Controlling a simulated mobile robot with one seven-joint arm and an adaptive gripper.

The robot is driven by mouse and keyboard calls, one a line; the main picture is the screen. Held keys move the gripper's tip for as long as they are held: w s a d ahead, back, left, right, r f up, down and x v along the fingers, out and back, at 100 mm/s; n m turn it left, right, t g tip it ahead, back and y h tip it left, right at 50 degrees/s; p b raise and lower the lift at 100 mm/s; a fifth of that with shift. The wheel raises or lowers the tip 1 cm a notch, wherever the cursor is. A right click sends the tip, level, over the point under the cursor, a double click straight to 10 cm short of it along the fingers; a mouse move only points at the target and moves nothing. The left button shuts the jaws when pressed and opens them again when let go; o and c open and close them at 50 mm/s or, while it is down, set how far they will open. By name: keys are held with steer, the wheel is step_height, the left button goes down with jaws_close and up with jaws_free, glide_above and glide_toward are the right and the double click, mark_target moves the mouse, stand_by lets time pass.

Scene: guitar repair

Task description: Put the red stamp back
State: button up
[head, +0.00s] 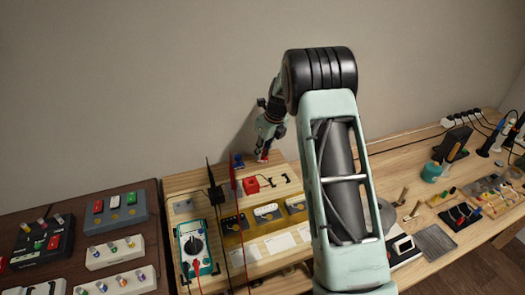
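A small red piece, seemingly the red stamp (262,157), shows right at the fingertips of my gripper (264,147), at the back of the light wooden board. My gripper points down there, close to the wall. The fingers are small and dark in this view, so I cannot tell whether they are closed around the red piece or only beside it. Its lower end is partly hidden. A blue stamp-like piece (238,161) stands just left of it, apart from the gripper.
A teal multimeter (195,248) lies at front left. Dark panels with switches (116,211) are farther left. My arm covers the middle; tools crowd the right bench.

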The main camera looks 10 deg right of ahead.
steer(key=shift+o, duration=1.4)
steer(key=shift+r, duration=0.2)
steer(key=v, duration=1.2)
